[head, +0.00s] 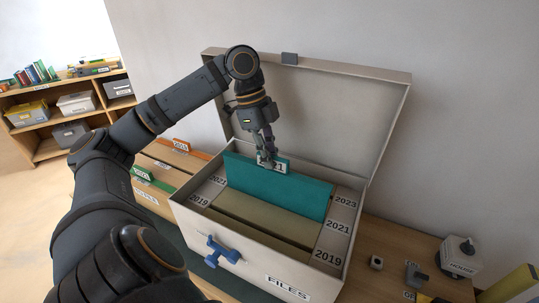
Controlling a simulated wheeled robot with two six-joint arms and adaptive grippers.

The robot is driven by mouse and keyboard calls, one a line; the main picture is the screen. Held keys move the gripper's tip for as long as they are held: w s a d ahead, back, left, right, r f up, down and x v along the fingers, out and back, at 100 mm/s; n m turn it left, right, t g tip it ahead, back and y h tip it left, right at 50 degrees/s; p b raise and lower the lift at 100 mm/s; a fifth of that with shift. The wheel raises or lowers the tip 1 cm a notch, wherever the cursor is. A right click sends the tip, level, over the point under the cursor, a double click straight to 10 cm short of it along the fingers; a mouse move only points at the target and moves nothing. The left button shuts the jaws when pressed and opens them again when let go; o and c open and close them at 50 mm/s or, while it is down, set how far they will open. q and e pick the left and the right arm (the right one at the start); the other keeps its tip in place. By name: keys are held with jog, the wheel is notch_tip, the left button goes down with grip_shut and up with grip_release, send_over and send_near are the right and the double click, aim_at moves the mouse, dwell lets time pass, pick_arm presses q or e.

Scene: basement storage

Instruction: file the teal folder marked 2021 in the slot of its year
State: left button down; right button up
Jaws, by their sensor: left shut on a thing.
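My left gripper (267,150) is shut on the white label tab at the top edge of the teal folder (280,188). My right gripper is out of view.
The raised lid (320,110) stands behind the box. A blue handle (222,250) is on its front. Orange (181,145) and green (141,173) tabbed folders are left of it. Shelves (65,112) stand far left.

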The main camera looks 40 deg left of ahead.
aim_at(270, 190)
pick_arm(q)
jog(key=shift+f+b, duration=5.95)
jog(key=shift+f, duration=0.1)
jog(key=c, duration=1.3)
grip_release()
jog(key=shift+r, duration=0.1)
notch_tip(270, 190, up, 22)
jog(key=p, duration=2.1)
jog(key=shift+d+p, duration=0.1)
jog(key=shift+p, duration=0.3)
jog(key=shift+f, duration=0.2)
